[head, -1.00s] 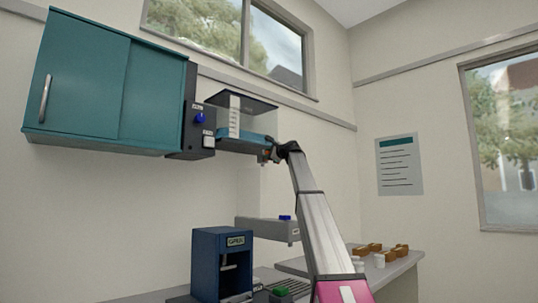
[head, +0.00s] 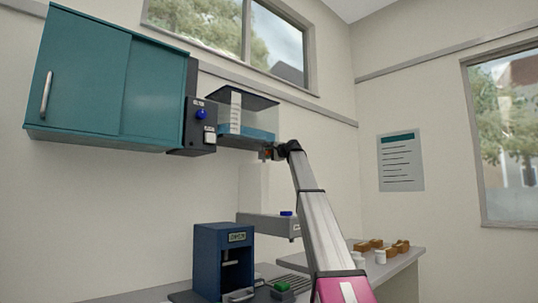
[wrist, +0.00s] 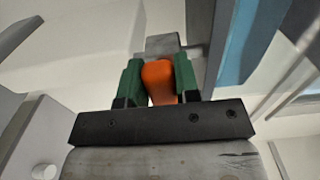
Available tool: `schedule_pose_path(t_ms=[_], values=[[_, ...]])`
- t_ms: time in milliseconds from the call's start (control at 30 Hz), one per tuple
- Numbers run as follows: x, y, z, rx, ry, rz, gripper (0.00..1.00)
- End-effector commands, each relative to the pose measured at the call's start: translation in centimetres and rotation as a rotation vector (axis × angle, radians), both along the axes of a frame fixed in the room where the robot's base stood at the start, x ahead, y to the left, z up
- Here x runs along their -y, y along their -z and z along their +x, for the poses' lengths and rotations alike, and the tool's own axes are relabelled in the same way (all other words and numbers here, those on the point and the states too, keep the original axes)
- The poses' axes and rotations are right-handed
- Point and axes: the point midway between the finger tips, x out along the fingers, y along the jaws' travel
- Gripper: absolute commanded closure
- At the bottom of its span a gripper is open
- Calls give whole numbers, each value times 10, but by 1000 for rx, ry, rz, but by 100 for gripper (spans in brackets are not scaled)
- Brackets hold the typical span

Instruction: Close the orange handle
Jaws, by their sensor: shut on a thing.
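The orange handle (wrist: 158,80) sits between the two green fingers of my gripper (wrist: 157,85) in the wrist view, and the fingers are shut on it. A grey metal piece (wrist: 162,44) shows just beyond the handle. In the head view the handle shows as a small orange patch (head: 267,153) under the clear tank (head: 260,118) with blue liquid, at the end of my raised arm. My gripper is mostly hidden there behind my own wrist, so the handle's exact angle cannot be told.
A dark control box (head: 200,124) with a blue knob and a teal cabinet (head: 105,85) are left of the tank. Below stand a blue device (head: 223,262) and a grey shelf (head: 265,224). Brown and white containers (head: 375,248) stand on the bench at right.

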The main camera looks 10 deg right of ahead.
Motion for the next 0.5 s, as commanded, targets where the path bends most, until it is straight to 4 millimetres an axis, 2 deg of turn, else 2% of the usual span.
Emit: schedule_pose_path(t_ms=[233,267,333,500], values=[[0,2,-1,0,-1,-6,94],[0,2,-1,0,-1,-6,67],[0,2,-1,0,-1,-6,45],[0,1,-1,-1,-1,-4,45]])
